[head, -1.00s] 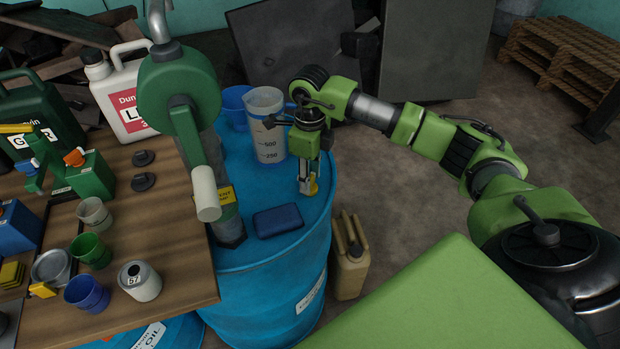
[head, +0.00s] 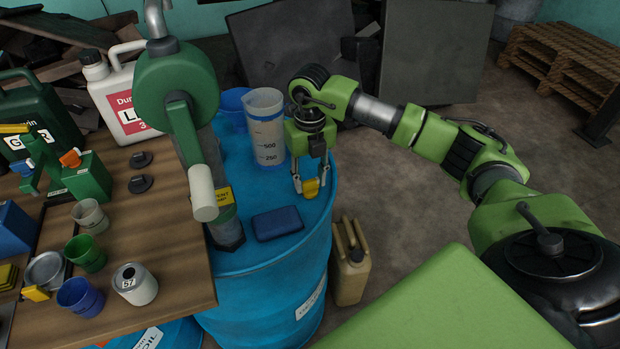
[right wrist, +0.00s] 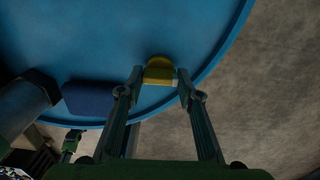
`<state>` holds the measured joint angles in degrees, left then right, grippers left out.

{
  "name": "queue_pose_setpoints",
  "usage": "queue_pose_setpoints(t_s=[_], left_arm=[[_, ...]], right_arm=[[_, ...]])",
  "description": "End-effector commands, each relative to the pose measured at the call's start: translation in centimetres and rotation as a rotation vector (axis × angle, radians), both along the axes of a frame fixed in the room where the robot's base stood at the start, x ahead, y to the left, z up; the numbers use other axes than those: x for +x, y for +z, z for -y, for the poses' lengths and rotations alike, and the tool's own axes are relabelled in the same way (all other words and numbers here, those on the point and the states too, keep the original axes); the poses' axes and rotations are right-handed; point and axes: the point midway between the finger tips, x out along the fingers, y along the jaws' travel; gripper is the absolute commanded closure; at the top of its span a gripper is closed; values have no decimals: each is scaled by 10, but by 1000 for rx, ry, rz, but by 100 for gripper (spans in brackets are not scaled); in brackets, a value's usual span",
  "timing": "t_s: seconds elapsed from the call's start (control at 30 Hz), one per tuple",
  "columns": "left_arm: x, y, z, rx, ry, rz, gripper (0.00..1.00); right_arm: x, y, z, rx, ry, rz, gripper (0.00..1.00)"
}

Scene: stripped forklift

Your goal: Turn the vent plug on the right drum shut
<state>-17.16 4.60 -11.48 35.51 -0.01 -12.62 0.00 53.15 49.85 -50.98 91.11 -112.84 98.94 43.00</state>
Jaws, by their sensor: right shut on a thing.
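The right drum (head: 262,262) is blue and stands right of the wooden table. A yellow vent plug (head: 310,187) sits on its top near the right rim. It also shows in the right wrist view (right wrist: 159,70). My right gripper (head: 309,189) points down from above at the plug. Its two fingers are shut on the plug, one on each side, as the right wrist view (right wrist: 159,76) shows.
On the drum top are a green hand pump (head: 178,90), a measuring jug (head: 266,128), a blue bucket (head: 234,104) and a dark blue block (head: 277,223). A tan jerrycan (head: 351,262) stands beside the drum. Cups and cans crowd the table (head: 180,255).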

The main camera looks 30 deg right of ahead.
Motion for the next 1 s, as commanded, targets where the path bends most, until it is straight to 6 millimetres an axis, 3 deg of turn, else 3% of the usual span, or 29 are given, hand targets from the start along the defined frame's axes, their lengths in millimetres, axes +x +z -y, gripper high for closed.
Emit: queue_pose_setpoints(t_s=[0.63,0.67,0.7,1.0], left_arm=[[-1,-1,0,0,0,-1,60],[-1,-1,0,0,0,-1,60],[-1,-1,0,0,0,-1,60],[-1,-1,0,0,1,-1,60]], right_arm=[[1,1,0,1,-53,2,88],[1,1,0,1,-53,2,62],[1,1,0,1,-52,2,51],[0,0,0,0,-50,1,50]])
